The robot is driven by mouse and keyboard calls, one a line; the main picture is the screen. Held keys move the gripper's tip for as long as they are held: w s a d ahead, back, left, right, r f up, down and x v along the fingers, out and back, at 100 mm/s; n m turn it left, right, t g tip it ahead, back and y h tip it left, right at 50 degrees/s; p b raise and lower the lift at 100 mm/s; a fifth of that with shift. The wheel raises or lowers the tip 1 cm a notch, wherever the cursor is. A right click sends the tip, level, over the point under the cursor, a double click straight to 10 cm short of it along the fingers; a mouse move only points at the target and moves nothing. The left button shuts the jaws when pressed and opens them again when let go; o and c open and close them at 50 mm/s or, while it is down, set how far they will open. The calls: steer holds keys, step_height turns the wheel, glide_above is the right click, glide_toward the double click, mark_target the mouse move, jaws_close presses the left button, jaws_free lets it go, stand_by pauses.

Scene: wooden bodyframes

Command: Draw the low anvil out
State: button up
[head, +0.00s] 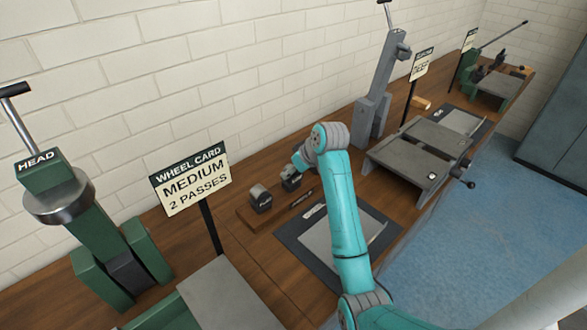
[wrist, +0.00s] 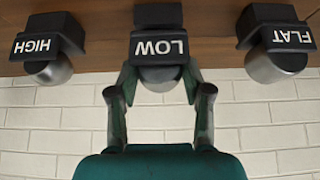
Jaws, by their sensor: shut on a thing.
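The low anvil (wrist: 158,46) is a dark block with a white LOW label and a rounded metal roller, in the middle of the wrist view. My gripper (wrist: 160,82) is shut on it, with one finger on each side of the roller. The anvil lies close to the wooden surface; I cannot tell whether it still touches its seat. In the head view my arm hides most of the gripper and I cannot make out the low anvil's label.
The high anvil (wrist: 47,48) is left of the low one and the flat anvil (wrist: 277,42) is right, both apart from my fingers. A wooden rack (head: 250,218) stands on the bench. The wheel card sign (head: 190,180) and a grey upright machine (head: 374,100) flank it.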

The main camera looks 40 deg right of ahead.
steer(key=shift+f, duration=0.35)
steer(key=o, duration=1.2)
steer(key=shift+o, duration=0.8)
steer(key=shift+f, duration=0.1)
steer(key=v, duration=1.2)
steer(key=shift+s, duration=0.1)
